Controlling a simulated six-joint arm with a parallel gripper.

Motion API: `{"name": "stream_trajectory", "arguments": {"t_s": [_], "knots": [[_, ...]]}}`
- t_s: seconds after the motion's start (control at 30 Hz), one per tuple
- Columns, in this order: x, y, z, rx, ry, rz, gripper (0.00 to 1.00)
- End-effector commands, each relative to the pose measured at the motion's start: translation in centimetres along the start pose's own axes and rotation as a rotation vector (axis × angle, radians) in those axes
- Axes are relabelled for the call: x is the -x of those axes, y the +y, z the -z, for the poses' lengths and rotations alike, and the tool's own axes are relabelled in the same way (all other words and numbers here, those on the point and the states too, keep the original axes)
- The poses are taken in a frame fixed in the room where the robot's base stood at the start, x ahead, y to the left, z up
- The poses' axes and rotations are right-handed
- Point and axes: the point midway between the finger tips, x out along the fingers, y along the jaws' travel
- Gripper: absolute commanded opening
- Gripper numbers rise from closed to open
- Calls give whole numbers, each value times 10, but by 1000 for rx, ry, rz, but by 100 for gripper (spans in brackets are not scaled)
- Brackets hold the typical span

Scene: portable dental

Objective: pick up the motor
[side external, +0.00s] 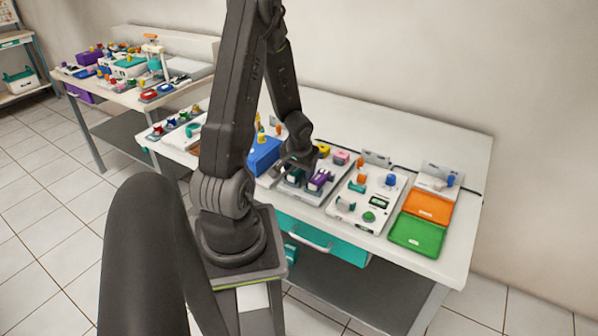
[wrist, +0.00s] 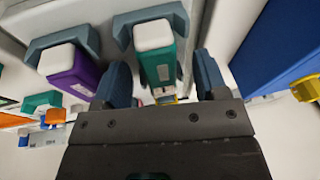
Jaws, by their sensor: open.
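A teal block with a white end (wrist: 157,55) sits in a blue-grey holder (wrist: 124,22) in the wrist view. A purple block with a white end (wrist: 65,65) sits in a like holder to its left; it also shows in the side view (side external: 320,180). No label tells me which one is the motor. My gripper (wrist: 161,75) is open, its two fingers on either side of the teal block. Contact cannot be made out. In the side view my gripper (side external: 297,163) is low over the table and mostly hides the teal block.
A blue box (side external: 263,155) stands close to the left of my gripper in the side view; it is at the right in the wrist view (wrist: 270,50). A white panel (side external: 366,203) with several parts, an orange tray (side external: 428,207) and a green tray (side external: 418,234) lie to the right.

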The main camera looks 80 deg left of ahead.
Motion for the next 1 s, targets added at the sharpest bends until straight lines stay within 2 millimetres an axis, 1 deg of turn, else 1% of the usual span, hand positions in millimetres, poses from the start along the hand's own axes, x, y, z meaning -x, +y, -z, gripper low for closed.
{"name": "stream_trajectory", "arguments": {"t_s": [0.63,0.67,1.0], "knots": [[-5,1,-1,0,0,0,66],[-5,1,-1,0,0,0,64],[-4,1,-1,0,0,0,32]]}}
